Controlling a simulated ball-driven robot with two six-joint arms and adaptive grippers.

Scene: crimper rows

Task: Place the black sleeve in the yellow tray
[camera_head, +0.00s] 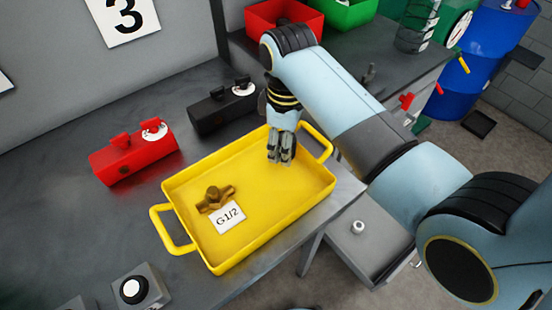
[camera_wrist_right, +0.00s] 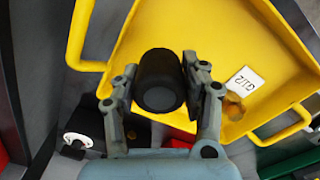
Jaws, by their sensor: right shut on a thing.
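The yellow tray (camera_head: 255,226) lies on the dark bench, with a brass fitting (camera_head: 215,199) and a white G1/2 label (camera_head: 227,217) in its left part. My right gripper (camera_head: 279,160) is over the tray's far right part, pointing down. In the right wrist view, my right gripper (camera_wrist_right: 160,88) is shut on the black sleeve (camera_wrist_right: 159,82), which sits between its fingers with the yellow tray (camera_wrist_right: 225,45) behind it. I cannot tell whether the sleeve touches the tray floor. My left gripper is not in view.
A red box (camera_head: 133,158) and a black box (camera_head: 222,108) stand behind the tray, close to its far side. Red and green bins (camera_head: 348,12) stand farther back.

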